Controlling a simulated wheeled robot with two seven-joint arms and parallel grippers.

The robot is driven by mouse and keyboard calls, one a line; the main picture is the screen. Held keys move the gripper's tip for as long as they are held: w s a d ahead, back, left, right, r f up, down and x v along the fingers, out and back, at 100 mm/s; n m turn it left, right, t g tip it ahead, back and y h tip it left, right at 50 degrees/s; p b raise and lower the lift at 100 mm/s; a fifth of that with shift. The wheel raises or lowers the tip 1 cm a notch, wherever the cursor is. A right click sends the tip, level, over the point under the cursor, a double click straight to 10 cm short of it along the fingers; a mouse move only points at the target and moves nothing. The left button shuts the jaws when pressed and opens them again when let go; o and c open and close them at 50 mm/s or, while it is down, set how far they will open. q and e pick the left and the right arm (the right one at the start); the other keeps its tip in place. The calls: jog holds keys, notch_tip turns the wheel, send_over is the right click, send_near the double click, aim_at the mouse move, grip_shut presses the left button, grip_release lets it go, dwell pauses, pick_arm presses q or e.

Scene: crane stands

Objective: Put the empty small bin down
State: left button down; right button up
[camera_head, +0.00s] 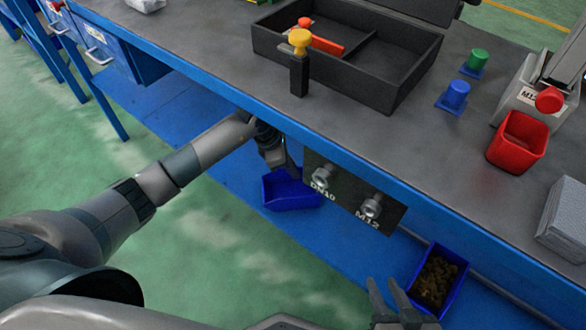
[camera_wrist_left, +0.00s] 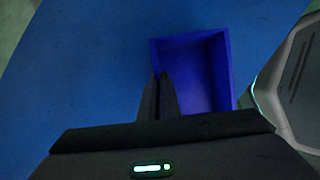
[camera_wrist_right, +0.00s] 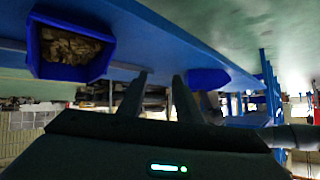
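The empty small blue bin (camera_head: 290,192) is at the lower blue shelf, below the bench's front edge; it also shows in the left wrist view (camera_wrist_left: 205,72), with a bare inside. My left gripper (camera_head: 284,172) reaches down to it, and its fingers (camera_wrist_left: 159,82) are close together, straddling the bin's left wall. Whether the bin's base touches the shelf I cannot tell. My right gripper (camera_head: 384,290) is open and empty; its fingers (camera_wrist_right: 158,85) stand apart in the right wrist view.
A blue bin (camera_head: 456,262) with brown pieces stands on the lower shelf (camera_head: 345,255) at the right. A dark plate (camera_head: 345,195) with two bolts, marked M12 on the right, hangs at the bench edge. Above are a black tray (camera_head: 395,95) and red bin (camera_head: 520,137).

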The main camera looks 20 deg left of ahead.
pick_arm(q)
jog(key=c, duration=2.4)
grip_release()
jog(key=shift+c, duration=0.2)
jog(key=o, duration=0.4)
jog(key=shift+o, duration=0.2)
pick_arm(e)
jog(key=shift+w+a+r, duration=0.1)
jog(key=shift+w+r, duration=0.05)
